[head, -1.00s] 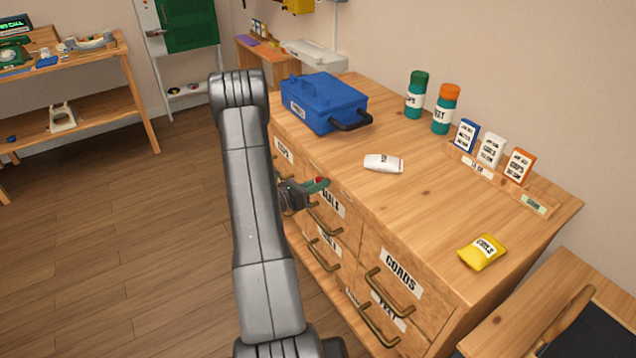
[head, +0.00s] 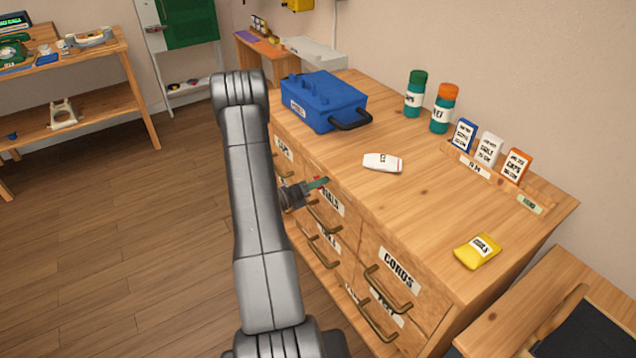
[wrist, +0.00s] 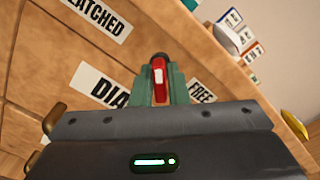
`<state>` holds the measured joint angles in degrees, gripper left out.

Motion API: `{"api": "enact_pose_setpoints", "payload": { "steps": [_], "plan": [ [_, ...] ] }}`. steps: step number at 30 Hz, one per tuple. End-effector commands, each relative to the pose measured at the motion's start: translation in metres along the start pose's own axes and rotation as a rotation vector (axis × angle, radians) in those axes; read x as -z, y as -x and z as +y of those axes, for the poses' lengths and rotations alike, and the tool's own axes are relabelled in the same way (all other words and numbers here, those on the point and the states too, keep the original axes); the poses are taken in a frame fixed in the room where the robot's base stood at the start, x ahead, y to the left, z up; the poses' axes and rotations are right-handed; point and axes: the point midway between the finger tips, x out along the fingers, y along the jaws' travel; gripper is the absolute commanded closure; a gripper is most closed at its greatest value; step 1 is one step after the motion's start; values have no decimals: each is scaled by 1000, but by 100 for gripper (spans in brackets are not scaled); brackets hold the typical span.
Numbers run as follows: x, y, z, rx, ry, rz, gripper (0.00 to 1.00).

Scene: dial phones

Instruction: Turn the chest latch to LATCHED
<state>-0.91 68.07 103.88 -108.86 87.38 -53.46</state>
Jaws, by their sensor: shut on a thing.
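The chest latch is a small red handle with a pale stripe (wrist: 158,76), on the wooden front of the drawer chest. In the wrist view my gripper's green fingers (wrist: 160,88) are shut on it, one on each side. The handle points nearer the FREE label (wrist: 202,92) than the LATCHED label (wrist: 97,16), which is at the upper left. In the head view my gripper (head: 317,184) is at the chest's front, just below the top edge. Only a trace of red shows there; the latch is mostly hidden by the fingers.
The chest top (head: 430,195) holds a blue toolbox (head: 325,100), a white packet (head: 382,162), a yellow pouch (head: 477,252), two jars and small cards. Drawer handles (head: 388,289) stick out below. The floor at left is clear.

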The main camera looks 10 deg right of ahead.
Motion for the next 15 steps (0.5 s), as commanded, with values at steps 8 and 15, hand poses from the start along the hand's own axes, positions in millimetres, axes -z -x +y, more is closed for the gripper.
{"api": "enact_pose_setpoints", "payload": {
  "steps": [8, 15],
  "plan": [
    [0, 0, 0, -1, 1, -1, 100],
    [0, 0, 0, -1, 1, -1, 67]
  ]
}}
